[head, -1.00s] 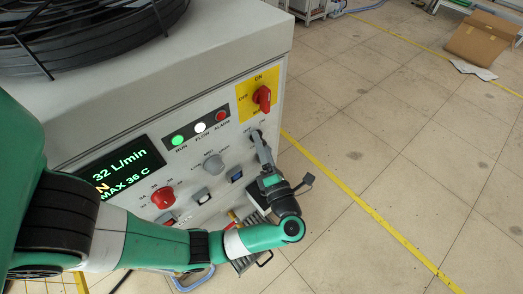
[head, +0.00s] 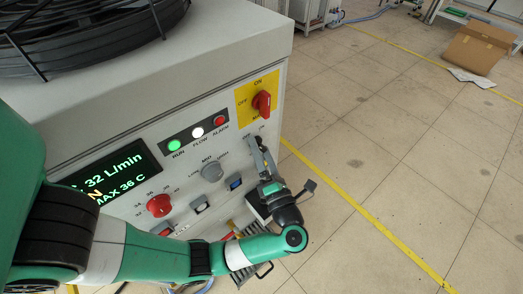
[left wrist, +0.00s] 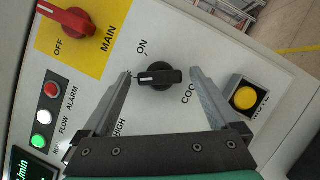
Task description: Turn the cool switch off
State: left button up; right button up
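The cool switch (left wrist: 160,77) is a black rotary knob on the white panel, with a white mark toward the left end of its handle. In the left wrist view its handle lies nearly level, with "ON" printed above it and a partly hidden "COOL" label at lower right. My left gripper (left wrist: 161,71) is open, one finger on each side of the knob, with small gaps seeming to show; contact cannot be told. In the head view the left gripper (head: 258,142) is at the panel's right edge and largely hides the switch. My right gripper is not in view.
The red main switch (head: 262,103) sits on a yellow plate just above. Run, flow and alarm lamps (head: 197,132), a grey knob (head: 212,171) and a red knob (head: 159,205) are to the left. A yellow button (left wrist: 245,97) is beside the right finger.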

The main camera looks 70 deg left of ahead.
pick_arm(q)
jog(key=d+f, duration=0.2)
jog(key=d, duration=0.9)
jog(key=shift+d+f, duration=0.15)
jog(key=shift+d, duration=0.05)
jog(key=shift+w, duration=0.1)
